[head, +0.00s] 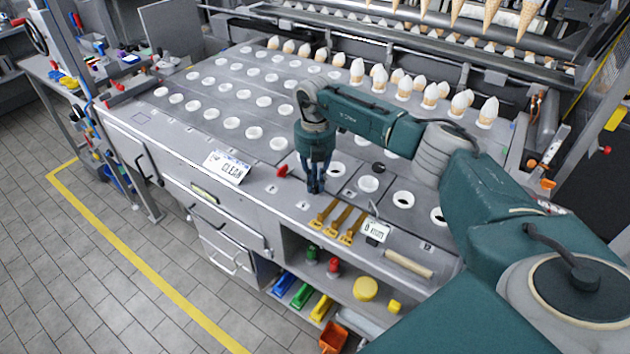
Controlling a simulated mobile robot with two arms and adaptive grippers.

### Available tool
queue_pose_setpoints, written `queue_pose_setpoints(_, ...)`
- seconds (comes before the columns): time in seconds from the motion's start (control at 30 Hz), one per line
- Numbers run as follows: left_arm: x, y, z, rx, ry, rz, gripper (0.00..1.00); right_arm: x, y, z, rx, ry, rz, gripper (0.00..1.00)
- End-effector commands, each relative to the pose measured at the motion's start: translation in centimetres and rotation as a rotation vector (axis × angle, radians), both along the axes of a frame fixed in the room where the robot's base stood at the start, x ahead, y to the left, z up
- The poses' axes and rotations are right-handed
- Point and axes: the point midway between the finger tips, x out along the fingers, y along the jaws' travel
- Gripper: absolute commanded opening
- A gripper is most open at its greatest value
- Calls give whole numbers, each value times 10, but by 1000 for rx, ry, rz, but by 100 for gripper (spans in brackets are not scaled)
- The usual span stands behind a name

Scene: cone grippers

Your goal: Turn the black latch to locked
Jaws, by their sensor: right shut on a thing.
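My right gripper (315,188) points straight down at the front part of the grey machine top (225,105). Its dark fingers are closed together on something low at the surface. The black latch is hidden by the fingers there, so its angle cannot be made out. My left gripper is not in view.
A red knob (282,171) and a CLEAN sign (229,166) are left of the gripper. Several ochre tools (338,222), a small sign (376,230) and a wooden roller (408,263) lie to the right. White cups and cones (404,88) stand behind. The floor at left is clear.

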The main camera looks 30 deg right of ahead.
Motion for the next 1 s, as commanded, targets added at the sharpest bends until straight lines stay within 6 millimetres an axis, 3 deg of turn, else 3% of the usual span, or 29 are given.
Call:
queue_pose_setpoints(0.3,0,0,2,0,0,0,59,2,-1,3,-1,-8,-107,0)
queue_pose_setpoints(0.8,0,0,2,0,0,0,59,3,-2,3,-2,-9,-123,0)
queue_pose_setpoints(0.83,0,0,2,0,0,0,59,3,-2,3,-2,-9,-123,19)
queue_pose_setpoints(0.9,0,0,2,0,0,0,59,3,-2,3,-1,-8,-123,33)
queue_pose_setpoints(1.0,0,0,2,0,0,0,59,2,-1,2,-1,-6,-122,34)
